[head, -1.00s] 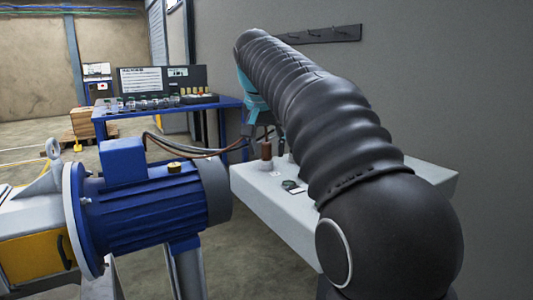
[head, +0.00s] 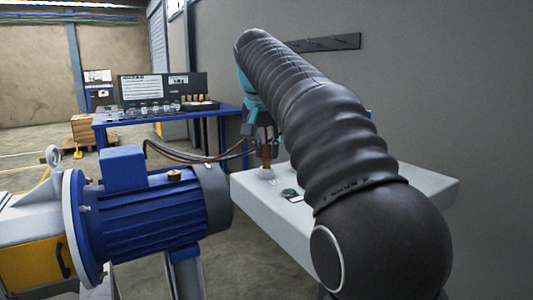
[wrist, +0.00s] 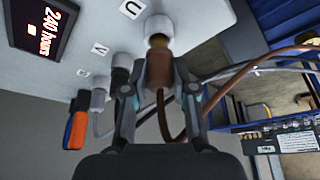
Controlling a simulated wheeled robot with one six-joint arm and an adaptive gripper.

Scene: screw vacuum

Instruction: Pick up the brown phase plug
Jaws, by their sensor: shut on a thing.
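The brown phase plug (wrist: 157,72) is between the two fingers of my gripper (wrist: 158,82) in the wrist view, and the gripper is shut on it. A brown cable trails from the plug. The plug lines up with the white socket (wrist: 158,24) beside the label U, with a yellowish part showing between them. I cannot tell how far it sits in the socket. In the head view the plug (head: 266,153) is upright over the white box (head: 240,187), between the fingers of my gripper (head: 262,143); my arm hides part of the box.
A black plug (wrist: 120,72) and a grey plug (wrist: 97,99) sit close beside the brown one. An orange and blue connector (wrist: 76,124) and a display (wrist: 42,26) are on the box. A blue motor (head: 150,207) stands left; a blue bench (head: 120,122) stands behind.

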